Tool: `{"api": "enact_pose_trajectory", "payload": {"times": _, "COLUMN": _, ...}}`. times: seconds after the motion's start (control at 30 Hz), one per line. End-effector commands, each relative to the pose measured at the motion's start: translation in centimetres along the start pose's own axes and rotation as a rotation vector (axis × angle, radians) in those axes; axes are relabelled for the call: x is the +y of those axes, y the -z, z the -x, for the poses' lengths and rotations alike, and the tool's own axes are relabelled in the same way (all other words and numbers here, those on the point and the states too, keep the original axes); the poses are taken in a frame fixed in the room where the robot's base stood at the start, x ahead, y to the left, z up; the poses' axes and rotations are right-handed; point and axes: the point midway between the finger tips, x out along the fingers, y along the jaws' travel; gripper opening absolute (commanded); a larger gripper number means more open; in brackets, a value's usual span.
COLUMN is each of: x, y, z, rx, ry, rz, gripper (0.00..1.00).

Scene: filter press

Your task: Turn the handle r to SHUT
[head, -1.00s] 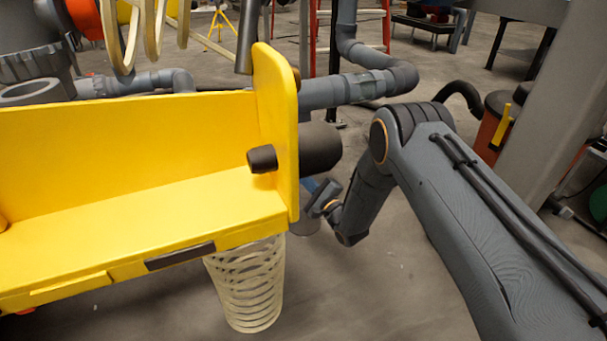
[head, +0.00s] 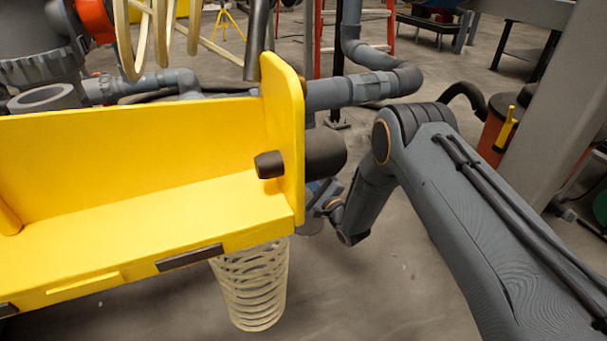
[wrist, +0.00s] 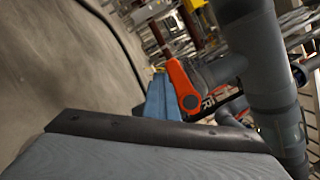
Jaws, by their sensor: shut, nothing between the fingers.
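The handle r is an orange lever (wrist: 181,82) with a round hub at its lower end, beside a grey pipe in the wrist view. A dark plate with a letter R shows just right of the hub. My gripper (wrist: 160,80) shows its blue fingers, closed together with nothing between them, just left of the lever. They overlap or lie close to it; I cannot tell whether they touch. In the head view the handle is not visible, and the end of my arm is mostly hidden behind the yellow frame.
In the head view, a yellow frame (head: 140,150) with a dark knob (head: 269,165) fills the left. A grey pipe (head: 350,90) runs behind, and a grey post (head: 545,110) stands at right.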

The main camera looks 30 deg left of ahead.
Motion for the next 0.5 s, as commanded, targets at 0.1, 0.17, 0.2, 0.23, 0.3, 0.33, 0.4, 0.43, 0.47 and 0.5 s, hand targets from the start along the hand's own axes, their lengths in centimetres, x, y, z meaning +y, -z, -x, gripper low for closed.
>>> {"api": "enact_pose_trajectory", "payload": {"times": 0.1, "x": 0.6, "y": 0.3, "z": 0.0, "rx": -0.004, "ry": 0.001, "rz": 0.001, "gripper": 0.0}}
{"api": "enact_pose_trajectory", "payload": {"times": 0.17, "x": 1.1, "y": 0.8, "z": 0.1, "rx": -0.002, "ry": 0.001, "rz": 0.001, "gripper": 0.0}}
{"api": "enact_pose_trajectory", "payload": {"times": 0.2, "x": 1.6, "y": 1.2, "z": 0.2, "rx": 0.0, "ry": 0.001, "rz": 0.0, "gripper": 0.0}}
{"api": "enact_pose_trajectory", "payload": {"times": 0.23, "x": 2.0, "y": 1.6, "z": 0.3, "rx": 0.001, "ry": 0.001, "rz": 0.0, "gripper": 0.0}}
{"api": "enact_pose_trajectory", "payload": {"times": 0.3, "x": 2.7, "y": 2.2, "z": 0.5, "rx": 0.003, "ry": 0.002, "rz": 0.0, "gripper": 0.0}}
{"api": "enact_pose_trajectory", "payload": {"times": 0.33, "x": 3.1, "y": 2.5, "z": 0.6, "rx": 0.004, "ry": 0.002, "rz": 0.0, "gripper": 0.0}}
{"api": "enact_pose_trajectory", "payload": {"times": 0.4, "x": 3.4, "y": 2.6, "z": 1.4, "rx": 0.008, "ry": 0.001, "rz": -0.001, "gripper": 0.0}}
{"api": "enact_pose_trajectory", "payload": {"times": 0.43, "x": 3.4, "y": 2.4, "z": 2.0, "rx": 0.008, "ry": 0.001, "rz": -0.002, "gripper": 0.0}}
{"api": "enact_pose_trajectory", "payload": {"times": 0.47, "x": 3.5, "y": 2.2, "z": 2.6, "rx": 0.008, "ry": 0.0, "rz": -0.002, "gripper": 0.0}}
{"api": "enact_pose_trajectory", "payload": {"times": 0.5, "x": 3.5, "y": 2.0, "z": 3.3, "rx": 0.007, "ry": 0.001, "rz": -0.001, "gripper": 0.0}}
